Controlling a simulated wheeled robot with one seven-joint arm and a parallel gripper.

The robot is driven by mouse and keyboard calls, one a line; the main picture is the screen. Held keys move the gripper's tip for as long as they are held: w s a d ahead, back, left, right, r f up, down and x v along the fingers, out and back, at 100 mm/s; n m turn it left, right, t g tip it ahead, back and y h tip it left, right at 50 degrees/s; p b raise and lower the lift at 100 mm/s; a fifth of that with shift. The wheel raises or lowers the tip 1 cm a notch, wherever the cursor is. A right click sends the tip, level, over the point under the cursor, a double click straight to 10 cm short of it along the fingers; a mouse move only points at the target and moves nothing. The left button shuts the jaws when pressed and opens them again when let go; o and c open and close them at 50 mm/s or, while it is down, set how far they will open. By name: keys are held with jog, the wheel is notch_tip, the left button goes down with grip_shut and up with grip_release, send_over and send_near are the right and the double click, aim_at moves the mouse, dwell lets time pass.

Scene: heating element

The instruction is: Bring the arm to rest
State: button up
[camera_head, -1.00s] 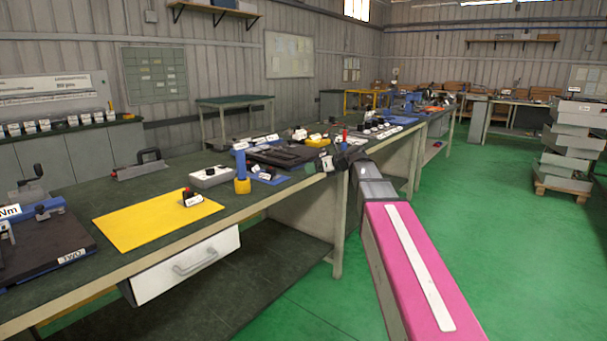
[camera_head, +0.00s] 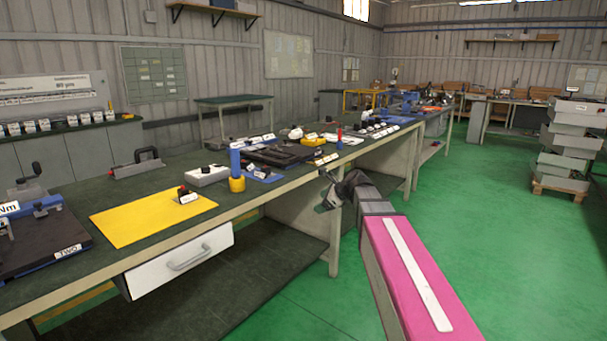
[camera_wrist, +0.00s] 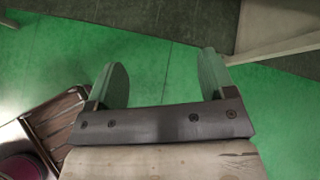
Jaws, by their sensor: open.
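My arm reaches out from the lower right in the head view, with its pink-topped link in front. My gripper (camera_head: 325,192) is at the arm's far end, beside the front edge of the workbench (camera_head: 290,188) and a little below its top. In the wrist view my gripper (camera_wrist: 163,85) shows two fingers standing well apart. Nothing is between them, and the green floor (camera_wrist: 150,60) lies beyond.
The bench holds a yellow mat (camera_head: 150,217), a blue and yellow post (camera_head: 236,170) and a grey box (camera_head: 206,175). A white drawer (camera_head: 180,262) hangs under it. Green floor (camera_head: 500,240) is open to the right, up to a stack of grey bins (camera_head: 568,150).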

jog(key=s+d+f+n+g+h, duration=0.2)
jog(key=s+d+f+n+h, duration=0.2)
jog(key=s+f+n, duration=0.6)
jog(key=s+d+f+n+g+h, duration=0.3)
jog(key=s+d+f+n, duration=0.4)
jog(key=s+f+n, duration=0.3)
notch_tip(320, 180, down, 5)
jog(key=s+h, duration=0.1)
jog(key=s, duration=0.1)
jog(key=shift+s+d+g, duration=0.15)
jog(key=shift+s+g, duration=0.15)
jog(key=shift+s, duration=0.05)
jog(key=shift+r, duration=0.1)
